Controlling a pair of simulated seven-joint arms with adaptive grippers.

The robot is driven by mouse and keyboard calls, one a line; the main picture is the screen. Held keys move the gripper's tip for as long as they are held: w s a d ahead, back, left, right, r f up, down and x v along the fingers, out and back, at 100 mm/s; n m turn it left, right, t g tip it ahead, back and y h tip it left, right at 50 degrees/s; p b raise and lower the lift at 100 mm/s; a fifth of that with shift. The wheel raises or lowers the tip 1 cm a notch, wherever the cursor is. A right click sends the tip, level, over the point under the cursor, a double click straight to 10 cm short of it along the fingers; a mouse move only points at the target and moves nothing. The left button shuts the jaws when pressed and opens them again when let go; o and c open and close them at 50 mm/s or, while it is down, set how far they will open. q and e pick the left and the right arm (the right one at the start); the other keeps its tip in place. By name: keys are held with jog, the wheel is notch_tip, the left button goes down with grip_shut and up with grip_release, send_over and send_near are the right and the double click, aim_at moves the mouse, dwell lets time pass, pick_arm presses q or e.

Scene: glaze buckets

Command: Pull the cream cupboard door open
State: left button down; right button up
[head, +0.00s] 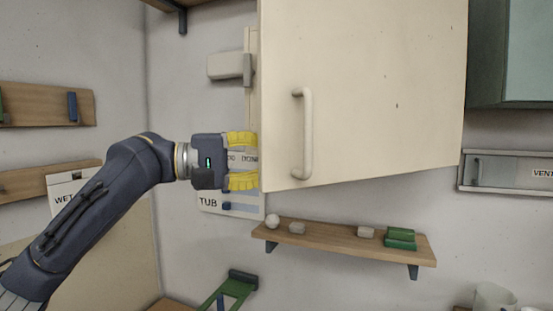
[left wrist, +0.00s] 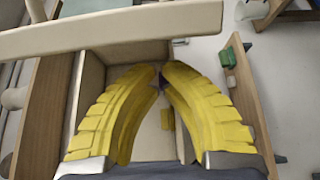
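The cream cupboard door (head: 370,80) fills the upper middle of the head view and stands ajar. Its cream bar handle (head: 306,135) is on the left part of its face. My left gripper (head: 250,160) comes in from the left, and its yellow fingers go behind the door's left edge, which hides their tips. In the left wrist view the fingertips (left wrist: 166,70) meet, with nothing clearly held between them. The door shows there as a cream strip (left wrist: 110,30) across the top, beyond the fingertips; I cannot tell whether they touch it. My right gripper is not in view.
A wooden shelf (head: 335,240) with small blocks and a green piece (head: 400,238) is below the door. A grey panel (head: 510,172) and a green cabinet (head: 525,50) are on the right. A TUB sign (head: 210,203) hangs behind my gripper.

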aim_at(317, 157)
pick_arm(q)
jog(key=shift+x, duration=3.55)
